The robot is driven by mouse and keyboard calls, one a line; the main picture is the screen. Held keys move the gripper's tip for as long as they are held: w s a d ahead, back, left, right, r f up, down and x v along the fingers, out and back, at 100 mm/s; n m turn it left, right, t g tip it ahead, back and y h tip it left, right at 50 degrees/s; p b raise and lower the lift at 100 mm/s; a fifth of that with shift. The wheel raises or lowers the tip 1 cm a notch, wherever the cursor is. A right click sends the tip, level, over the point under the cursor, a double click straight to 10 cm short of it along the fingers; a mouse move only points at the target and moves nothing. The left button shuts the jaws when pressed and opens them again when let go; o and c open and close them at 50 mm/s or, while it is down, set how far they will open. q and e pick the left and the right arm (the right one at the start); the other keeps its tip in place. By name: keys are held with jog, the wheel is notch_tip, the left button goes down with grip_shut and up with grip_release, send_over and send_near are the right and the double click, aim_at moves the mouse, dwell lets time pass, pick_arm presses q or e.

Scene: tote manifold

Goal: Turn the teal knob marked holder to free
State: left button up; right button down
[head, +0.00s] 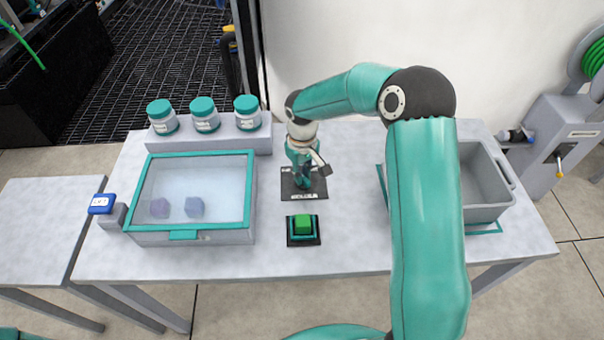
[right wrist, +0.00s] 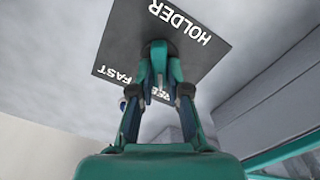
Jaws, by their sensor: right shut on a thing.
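The dark plate (head: 290,194) marked HOLDER lies on the table, in the middle of the head view. In the right wrist view the plate (right wrist: 125,35) shows the words HOLDER and FAST, and another word partly hidden behind my fingers. My right gripper (right wrist: 159,50) points down at the middle of this plate and is shut on the teal knob, which the fingers almost wholly hide. The knob's pointing direction cannot be told. In the head view my right gripper (head: 302,182) stands over the plate. My left gripper is not in view.
A green button (head: 303,224) sits just in front of the plate. A teal-framed clear-lidded box (head: 195,237) with two purplish pieces stands left. Three teal-lidded jars (head: 205,120) stand behind it. A grey tote (head: 490,213) stands right, partly behind my right arm.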

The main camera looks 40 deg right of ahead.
jog(key=shift+w+n, duration=0.1)
jog(key=shift+n, duration=0.2)
jog(key=c, duration=1.1)
grip_release()
jog(key=shift+c, duration=0.2)
notch_tip(320, 180, up, 12)
jog(key=shift+f, duration=0.1)
